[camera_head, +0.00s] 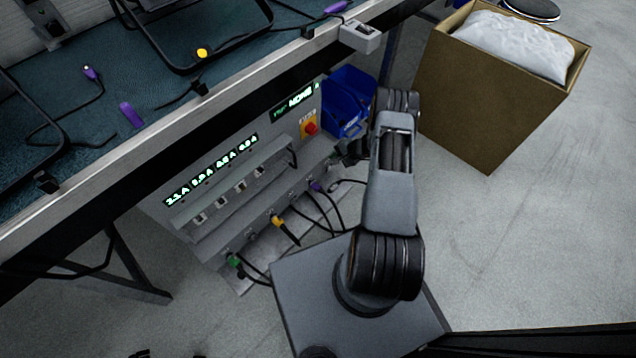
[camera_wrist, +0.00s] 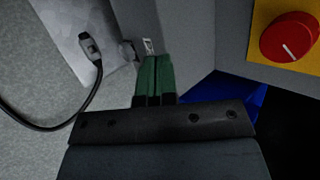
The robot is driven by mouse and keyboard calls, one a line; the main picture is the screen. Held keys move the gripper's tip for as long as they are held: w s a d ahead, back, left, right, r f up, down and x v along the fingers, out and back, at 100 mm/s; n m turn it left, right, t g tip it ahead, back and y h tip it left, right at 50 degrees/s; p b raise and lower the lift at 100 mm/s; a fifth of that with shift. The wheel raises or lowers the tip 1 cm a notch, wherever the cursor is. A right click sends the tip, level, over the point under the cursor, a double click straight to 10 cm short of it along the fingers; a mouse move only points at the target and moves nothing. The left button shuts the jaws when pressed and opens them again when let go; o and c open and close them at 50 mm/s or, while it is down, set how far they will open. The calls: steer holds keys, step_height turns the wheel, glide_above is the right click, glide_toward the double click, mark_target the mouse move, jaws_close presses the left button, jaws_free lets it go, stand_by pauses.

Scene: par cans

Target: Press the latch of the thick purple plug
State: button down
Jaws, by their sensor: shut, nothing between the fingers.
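A purple plug (camera_head: 317,187) with a dark cable sits at the right end of the lower socket row on the grey power panel. Other purple pieces, one thicker (camera_head: 131,115), lie on the bench, so I cannot tell which is the thick plug. No purple shows in the wrist view. My gripper (camera_wrist: 154,58) has its green fingers pressed together and empty, with the tips by a small metal tab (camera_wrist: 148,46) on the panel. I cannot tell whether they touch. In the head view the gripper is dark and partly hidden by my arm. The plug's latch is too small to make out.
A grey plug (camera_wrist: 90,46) with a black cable is left of my fingers. A red knob (camera_wrist: 290,38) on yellow and a blue bin (camera_head: 349,100) are close by. Yellow (camera_head: 279,223) and green (camera_head: 234,261) plugs sit along the panel. A cardboard box (camera_head: 490,105) stands right.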

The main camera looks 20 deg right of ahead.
steer(key=s+a+f+b, duration=0.1)
steer(key=s+a+f, duration=0.1)
steer(key=a+f, duration=0.3)
steer(key=shift+s+a+f, duration=0.3)
steer(key=shift+a+f, duration=0.05)
steer(key=shift+f, duration=0.25)
steer(key=shift+f, duration=0.1)
stand_by(2.0)
steer(key=shift+s+a+f+b, duration=0.1)
steer(key=shift+a+f+b, duration=0.1)
steer(key=shift+a+b, duration=0.1)
steer(key=shift+s+a+f, duration=0.15)
steer(key=shift+a+f, duration=0.05)
steer(key=shift+f, duration=0.05)
stand_by(0.8)
steer(key=shift+d+r, duration=0.1)
steer(key=shift+w+d+r, duration=0.25)
steer(key=shift+d+r, duration=0.15)
steer(key=shift+r, duration=0.05)
stand_by(0.5)
steer(key=shift+w+d+r, duration=0.25)
steer(key=shift+d+r, duration=0.3)
steer(key=shift+r, duration=0.05)
steer(key=shift+w+d+r, duration=0.25)
steer(key=shift+d+r, duration=0.3)
steer(key=shift+r, duration=0.05)
steer(key=shift+w+d+r, duration=0.25)
steer(key=shift+d+r, duration=0.3)
steer(key=shift+r, duration=0.05)
